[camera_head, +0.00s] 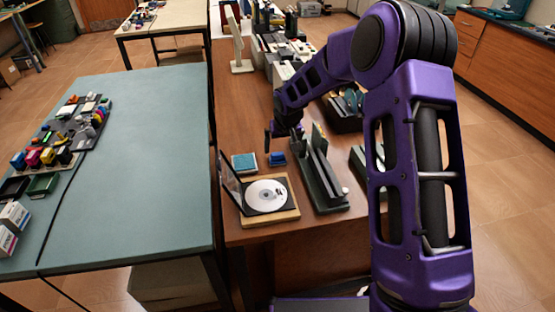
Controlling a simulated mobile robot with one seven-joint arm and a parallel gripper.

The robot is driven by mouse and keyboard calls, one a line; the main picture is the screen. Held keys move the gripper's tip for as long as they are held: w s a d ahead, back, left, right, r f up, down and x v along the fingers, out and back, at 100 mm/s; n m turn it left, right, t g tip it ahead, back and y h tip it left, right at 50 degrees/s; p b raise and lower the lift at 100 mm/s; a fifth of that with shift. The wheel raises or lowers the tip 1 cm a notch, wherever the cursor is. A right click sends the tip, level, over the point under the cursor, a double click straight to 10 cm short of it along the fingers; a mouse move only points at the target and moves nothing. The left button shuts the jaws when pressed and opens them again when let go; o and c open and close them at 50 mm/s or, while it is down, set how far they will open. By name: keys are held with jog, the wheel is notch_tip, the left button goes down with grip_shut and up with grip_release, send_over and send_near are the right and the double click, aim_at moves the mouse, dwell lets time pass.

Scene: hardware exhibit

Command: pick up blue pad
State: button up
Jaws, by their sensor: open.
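A flat, square, light-blue pad (245,162) lies on the brown wooden table, left of my gripper. A smaller, darker blue block (277,159) lies just to its right; I cannot tell for certain which of the two is the blue pad. My gripper (283,142) is open and points down over the table, close to the darker blue block and a little above or behind it. One finger shows as a thin purple strip; the other is partly hidden. No object shows between the fingers.
An open disc case with a silver disc (267,195) sits on a wooden board in front of the blue items. A dark slotted rack (318,178) stands close on the right. A teal table (150,160) with small coloured items is at left.

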aim_at(277, 153)
jog(key=shift+w+a+x, duration=0.1)
jog(key=shift+a+x, duration=0.05)
jog(key=shift+x, duration=1.1)
jog(key=shift+w+a+x, duration=0.1)
jog(key=shift+x, duration=1.15)
jog(key=shift+w+a+x, duration=0.1)
jog(key=shift+a+x, duration=0.05)
jog(key=shift+x, duration=1.1)
jog(key=shift+r, duration=0.15)
jog(key=c, duration=1.4)
